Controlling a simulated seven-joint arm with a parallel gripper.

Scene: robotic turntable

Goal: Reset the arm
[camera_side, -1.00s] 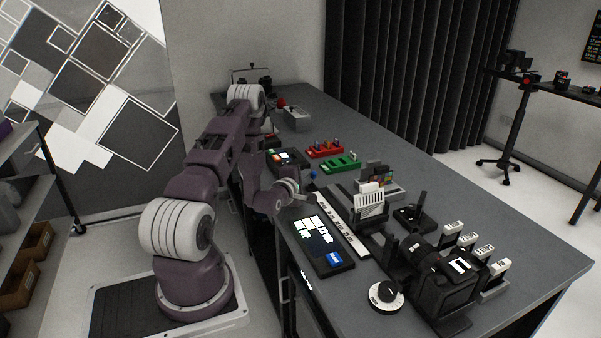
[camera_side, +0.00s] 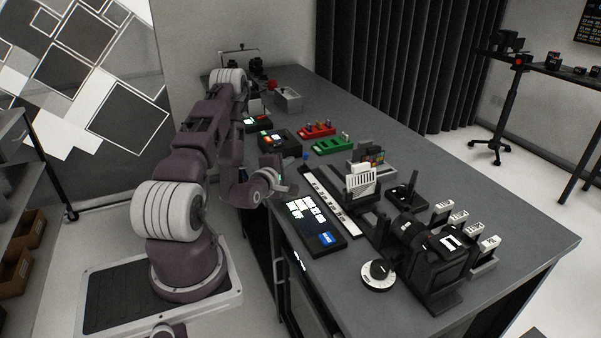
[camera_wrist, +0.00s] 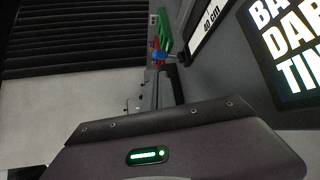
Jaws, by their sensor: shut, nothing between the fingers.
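My arm is purple with white ribbed joints (camera_side: 168,211). It is folded beside the left edge of the grey workbench (camera_side: 450,190). My gripper (camera_side: 283,189) is at the bench's near-left edge, left of the black display panel (camera_side: 312,226). It is small and partly hidden by the wrist in the side view, but appears shut and empty. In the wrist view a dark purple housing with a lit green indicator (camera_wrist: 149,155) fills the bottom. The fingertips are hard to make out there.
A white labelled strip (camera_side: 330,200) lies right of the panel. A white dial (camera_side: 379,275), a black device (camera_side: 432,262) and a slotted white holder (camera_side: 361,181) stand nearby. Red (camera_side: 317,130) and green (camera_side: 333,145) trays lie farther back.

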